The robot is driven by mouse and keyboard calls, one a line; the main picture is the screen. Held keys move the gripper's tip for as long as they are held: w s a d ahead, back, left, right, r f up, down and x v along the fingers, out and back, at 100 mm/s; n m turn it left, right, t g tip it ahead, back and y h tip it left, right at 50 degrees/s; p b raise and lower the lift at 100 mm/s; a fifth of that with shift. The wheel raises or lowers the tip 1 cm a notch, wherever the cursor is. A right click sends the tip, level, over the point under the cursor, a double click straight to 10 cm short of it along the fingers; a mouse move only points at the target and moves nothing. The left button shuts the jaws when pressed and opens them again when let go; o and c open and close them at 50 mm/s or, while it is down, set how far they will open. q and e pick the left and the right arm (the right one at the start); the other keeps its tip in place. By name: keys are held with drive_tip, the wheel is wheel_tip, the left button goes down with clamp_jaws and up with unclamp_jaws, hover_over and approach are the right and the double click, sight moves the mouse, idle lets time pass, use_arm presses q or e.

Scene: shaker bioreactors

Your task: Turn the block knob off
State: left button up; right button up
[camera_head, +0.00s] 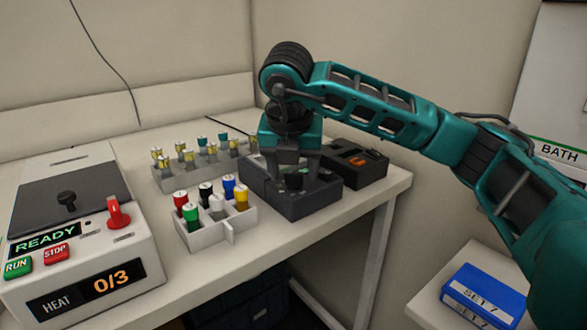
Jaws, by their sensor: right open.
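A dark grey block device (310,207) sits near the front right edge of the bench. A black knob (295,182) shows on it, partly hidden by my right gripper (294,177). The gripper points down over the block with its fingers apart, one on each side of the knob. I cannot tell whether the fingers touch it. A small green patch, perhaps a display, shows just right of the gripper; the knob's setting cannot be read. My left gripper is out of view.
A white rack (229,228) with several coloured-cap vials stands left of the block, and a grey rack (178,179) of vials behind it. A black device (356,162) with an orange switch is close right. A heater (140,262) reading "READY" and "0/3" fills the left.

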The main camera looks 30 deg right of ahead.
drive_tip(key=c, duration=1)
drive_tip(key=shift+c, duration=0.2)
